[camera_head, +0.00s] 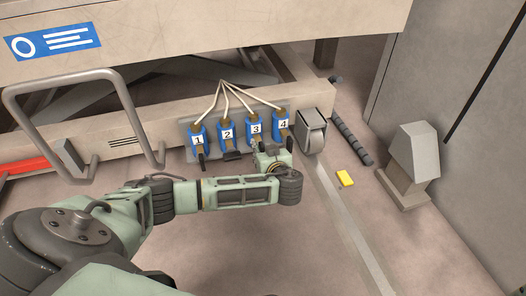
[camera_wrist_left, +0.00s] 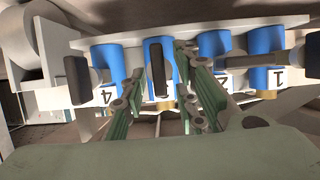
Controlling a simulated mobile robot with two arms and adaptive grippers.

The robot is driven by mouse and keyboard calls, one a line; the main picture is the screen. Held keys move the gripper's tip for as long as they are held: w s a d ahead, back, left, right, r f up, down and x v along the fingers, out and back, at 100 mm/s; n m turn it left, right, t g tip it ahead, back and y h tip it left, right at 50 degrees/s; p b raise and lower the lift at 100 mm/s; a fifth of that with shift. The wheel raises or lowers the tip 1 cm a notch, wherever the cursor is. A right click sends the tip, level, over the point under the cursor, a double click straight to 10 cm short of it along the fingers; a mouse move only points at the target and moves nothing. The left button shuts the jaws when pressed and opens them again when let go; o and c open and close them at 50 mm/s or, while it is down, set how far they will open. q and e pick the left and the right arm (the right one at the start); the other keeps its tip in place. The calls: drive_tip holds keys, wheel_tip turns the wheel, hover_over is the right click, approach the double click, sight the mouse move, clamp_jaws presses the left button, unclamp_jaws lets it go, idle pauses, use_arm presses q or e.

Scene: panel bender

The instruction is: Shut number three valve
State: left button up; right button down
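Blue valves numbered 1 (camera_head: 198,139), 2 (camera_head: 227,134), 3 (camera_head: 255,129) and 4 (camera_head: 281,124) hang in a row on a grey plate. My left gripper (camera_head: 271,153) is just below valves 3 and 4 and hides the lower end of valve 3. In the left wrist view the row is upside down. There the fingers (camera_wrist_left: 160,72) are spread, with the dark upright handle (camera_wrist_left: 157,58) of number three between them in the picture; contact cannot be told. Valve 2's handle (camera_head: 232,155) lies crosswise; valve 1's handle (camera_head: 201,161) points down. My right gripper is not visible.
A caster wheel (camera_head: 312,137) stands right of valve 4. A bent metal bar handle (camera_head: 128,105) sticks out at the left. A yellow block (camera_head: 345,178), a dark ribbed rod (camera_head: 352,139) and a grey pedestal (camera_head: 408,172) are on the right. The floor in front is mostly clear.

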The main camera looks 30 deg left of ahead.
use_arm(q)
clamp_jaws()
